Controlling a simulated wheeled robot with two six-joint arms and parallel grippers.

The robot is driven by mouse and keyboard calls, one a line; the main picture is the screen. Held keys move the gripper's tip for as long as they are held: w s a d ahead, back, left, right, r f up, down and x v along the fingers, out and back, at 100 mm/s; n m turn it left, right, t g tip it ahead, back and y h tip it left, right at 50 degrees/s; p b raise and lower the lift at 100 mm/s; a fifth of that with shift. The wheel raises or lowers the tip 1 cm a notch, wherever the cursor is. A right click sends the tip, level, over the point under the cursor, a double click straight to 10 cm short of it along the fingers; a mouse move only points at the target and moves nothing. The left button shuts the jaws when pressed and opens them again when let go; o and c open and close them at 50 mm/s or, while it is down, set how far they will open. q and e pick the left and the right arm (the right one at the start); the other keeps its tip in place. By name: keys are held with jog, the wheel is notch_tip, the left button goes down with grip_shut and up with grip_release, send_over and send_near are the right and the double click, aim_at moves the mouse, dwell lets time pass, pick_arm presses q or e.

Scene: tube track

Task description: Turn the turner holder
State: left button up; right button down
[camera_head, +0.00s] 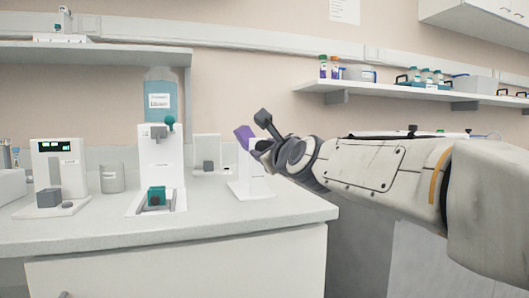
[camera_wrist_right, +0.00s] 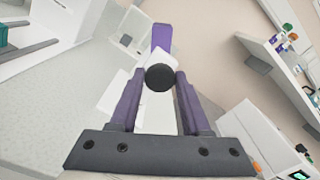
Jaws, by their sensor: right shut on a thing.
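The turner holder looks to be the white stand (camera_head: 252,182) with a tilted purple piece (camera_head: 245,137) at its top, near the counter's right end. My right gripper (camera_head: 262,149) reaches it from the right. In the right wrist view, the two fingers of my right gripper (camera_wrist_right: 159,86) close around a part with a round dark end (camera_wrist_right: 159,77). The purple piece (camera_wrist_right: 161,38) shows just beyond the fingertips. The contact is partly hidden behind the dark end. My left gripper is not in view.
A white dispenser (camera_head: 147,160) with a blue bottle (camera_head: 160,97) stands left of the stand. A device with a display (camera_head: 58,165) and a grey beaker (camera_head: 112,178) are farther left. The counter front (camera_head: 230,215) is clear. A wall shelf (camera_head: 400,91) with bottles hangs above my right arm.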

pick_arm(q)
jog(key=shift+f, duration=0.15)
pick_arm(e)
jog(key=shift+f, duration=0.1)
dwell(0.4)
jog(key=shift+c, duration=1.8)
grip_release()
